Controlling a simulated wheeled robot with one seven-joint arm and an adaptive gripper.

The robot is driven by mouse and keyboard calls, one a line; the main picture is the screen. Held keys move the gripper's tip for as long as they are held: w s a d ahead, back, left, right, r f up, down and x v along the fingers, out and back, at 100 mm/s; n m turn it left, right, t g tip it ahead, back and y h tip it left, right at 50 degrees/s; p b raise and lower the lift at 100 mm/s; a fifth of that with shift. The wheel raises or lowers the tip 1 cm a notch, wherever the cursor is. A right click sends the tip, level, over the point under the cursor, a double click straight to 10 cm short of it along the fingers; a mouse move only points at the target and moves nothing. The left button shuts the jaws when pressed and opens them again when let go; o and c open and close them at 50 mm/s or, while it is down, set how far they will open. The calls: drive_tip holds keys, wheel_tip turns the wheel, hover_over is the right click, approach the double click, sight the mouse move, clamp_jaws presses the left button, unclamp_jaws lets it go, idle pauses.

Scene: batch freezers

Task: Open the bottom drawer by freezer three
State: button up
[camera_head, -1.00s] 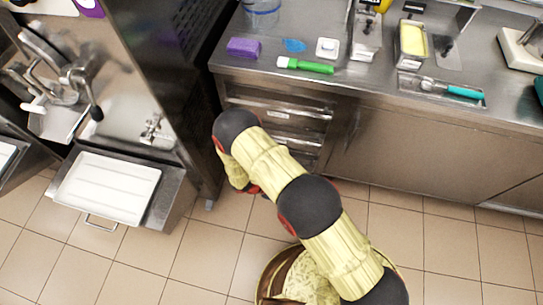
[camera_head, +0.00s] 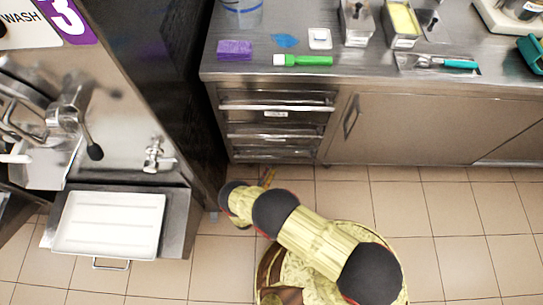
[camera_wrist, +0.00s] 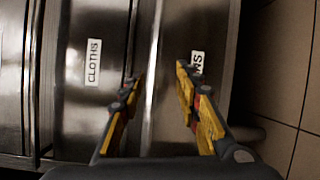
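Freezer three (camera_head: 135,60), with a purple "3" sign, stands at the left in the head view. Beside it, under the counter, is a stack of steel drawers; the bottom drawer (camera_head: 272,154) looks shut. In the wrist view the stack is turned sideways, with the bottom drawer (camera_wrist: 185,35) nearest the floor and its label, ending in "NS", partly hidden by a finger. My gripper (camera_wrist: 160,74) is open, its fingers on either side of a bright lengthwise edge of this drawer. Contact is unclear. In the head view my gripper (camera_head: 268,176) is low in front of the stack.
The drawer labelled "CLOTHS" (camera_wrist: 93,62) lies just above the bottom one. A cupboard door (camera_head: 425,125) is to the right. The freezer's white tray (camera_head: 108,224) juts out at the left. The tiled floor (camera_head: 450,215) is clear at the right. Small tools lie on the counter (camera_head: 350,75).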

sight(275, 158)
drive_tip(key=shift+m+t, duration=0.3)
drive_tip(key=shift+m, duration=0.5)
drive_tip(key=shift+a+r+b+x, duration=0.15)
drive_tip(key=shift+b+x, duration=0.4)
drive_tip(key=shift+x, duration=1.4)
drive_tip(key=shift+a+r+b+x, duration=0.1)
drive_tip(key=shift+r+b+x, duration=0.3)
drive_tip(key=shift+x, duration=1.55)
drive_tip(key=shift+w+d+f, duration=0.1)
drive_tip(key=shift+f, duration=0.05)
drive_tip(key=c, duration=0.3)
clamp_jaws()
